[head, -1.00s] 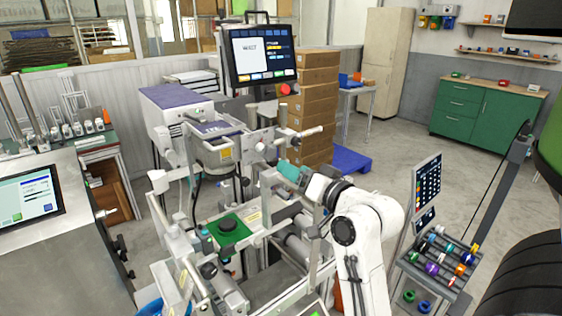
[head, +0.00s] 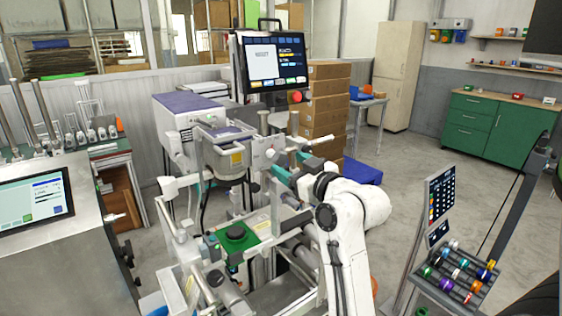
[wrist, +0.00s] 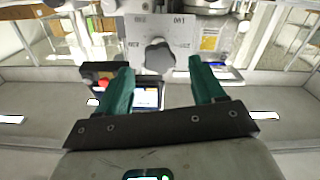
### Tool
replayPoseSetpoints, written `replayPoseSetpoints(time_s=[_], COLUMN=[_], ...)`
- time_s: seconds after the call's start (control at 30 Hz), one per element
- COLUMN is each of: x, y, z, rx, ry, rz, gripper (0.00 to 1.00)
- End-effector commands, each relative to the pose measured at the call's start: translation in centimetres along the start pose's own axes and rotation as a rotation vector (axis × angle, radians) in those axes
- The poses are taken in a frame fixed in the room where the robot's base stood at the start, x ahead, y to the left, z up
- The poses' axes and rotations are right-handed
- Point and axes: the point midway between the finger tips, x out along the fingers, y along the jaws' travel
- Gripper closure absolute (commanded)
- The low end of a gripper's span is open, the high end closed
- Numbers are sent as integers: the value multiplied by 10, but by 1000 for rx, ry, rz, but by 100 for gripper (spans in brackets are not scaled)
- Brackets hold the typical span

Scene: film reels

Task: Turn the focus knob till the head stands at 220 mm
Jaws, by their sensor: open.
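The focus knob (wrist: 158,57) is a dark grey lobed knob on a pale plate (wrist: 185,35) with scale numbers that appear upside down in the wrist view. My gripper (wrist: 160,72) is open, with two green fingers. The knob shows in the gap between the fingertips, with clear space on both sides; I cannot tell the remaining depth. In the head view my gripper (head: 291,166) points left at the upright machine's head (head: 225,152). The knob cannot be made out there. The head's height reading is too small to read.
A monitor (head: 272,60) with a red button stands above the machine. Metal rails and a green-topped plate (head: 236,234) lie below my gripper. A rack of coloured reels (head: 458,268) stands to the right. Stacked cartons (head: 322,100) are behind. Open floor lies at right.

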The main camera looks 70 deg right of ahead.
Motion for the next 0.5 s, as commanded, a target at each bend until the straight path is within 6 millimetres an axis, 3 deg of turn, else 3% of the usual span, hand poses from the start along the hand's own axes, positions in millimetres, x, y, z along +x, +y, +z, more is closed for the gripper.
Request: replayPoseSetpoints(time_s=[0.2, 0.5], x=[33, 47], y=[1, 0], z=[-2, 0], rx=[1, 0], ry=[-1, -1], rz=[0, 1], gripper=[32, 32])
